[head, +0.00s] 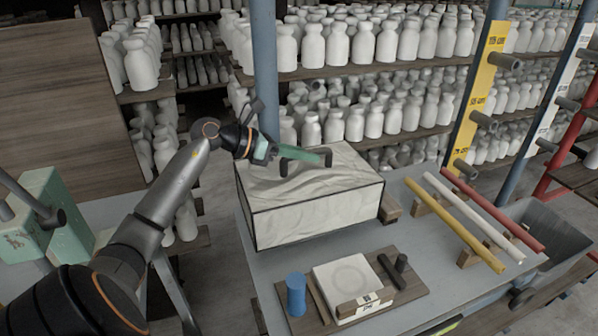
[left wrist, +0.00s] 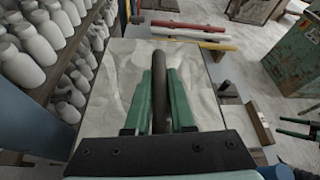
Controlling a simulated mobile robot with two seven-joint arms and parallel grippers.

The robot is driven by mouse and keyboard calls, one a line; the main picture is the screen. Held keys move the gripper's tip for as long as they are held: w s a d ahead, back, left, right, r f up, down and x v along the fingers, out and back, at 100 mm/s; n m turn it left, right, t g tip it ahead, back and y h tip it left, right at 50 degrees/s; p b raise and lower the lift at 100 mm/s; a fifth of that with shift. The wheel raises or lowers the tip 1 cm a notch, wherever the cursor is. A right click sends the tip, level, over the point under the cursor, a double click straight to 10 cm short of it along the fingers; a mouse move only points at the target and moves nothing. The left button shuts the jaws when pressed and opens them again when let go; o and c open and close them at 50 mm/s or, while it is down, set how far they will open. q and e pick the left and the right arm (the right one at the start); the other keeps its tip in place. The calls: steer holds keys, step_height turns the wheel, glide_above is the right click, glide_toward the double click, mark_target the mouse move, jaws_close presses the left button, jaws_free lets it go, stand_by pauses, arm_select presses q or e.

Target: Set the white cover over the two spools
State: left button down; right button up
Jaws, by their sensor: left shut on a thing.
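The white cover (head: 315,210) is a pale, marbled box with black edges and a black handle (head: 290,157) on top. It stands over the back left of the grey table; I cannot tell whether its lower edge touches the table. My left gripper (head: 318,158) is shut on the handle. In the left wrist view its green fingers (left wrist: 163,80) lie either side of the dark handle bar (left wrist: 133,75). My right gripper (left wrist: 283,126) shows at the wrist view's right edge, fingers apart.
The wooden board (head: 411,291) also carries a white square slab (head: 347,279). A wooden block (head: 391,208) sits right of the cover. Yellow (head: 455,226), white and red rods lie on supports at the right. Shelves of white bottles stand behind, with a blue post (head: 264,70) close.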

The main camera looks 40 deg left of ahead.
mark_target(298, 171)
arm_select(q)
steer(key=shift+s+a+f, duration=0.15)
steer(key=shift+f, duration=0.05)
steer(key=f, duration=0.3)
steer(key=shift+s+a, duration=0.3)
steer(key=shift+f, duration=0.65)
steer(key=c, duration=0.8)
jaws_free()
steer(key=shift+o, duration=0.2)
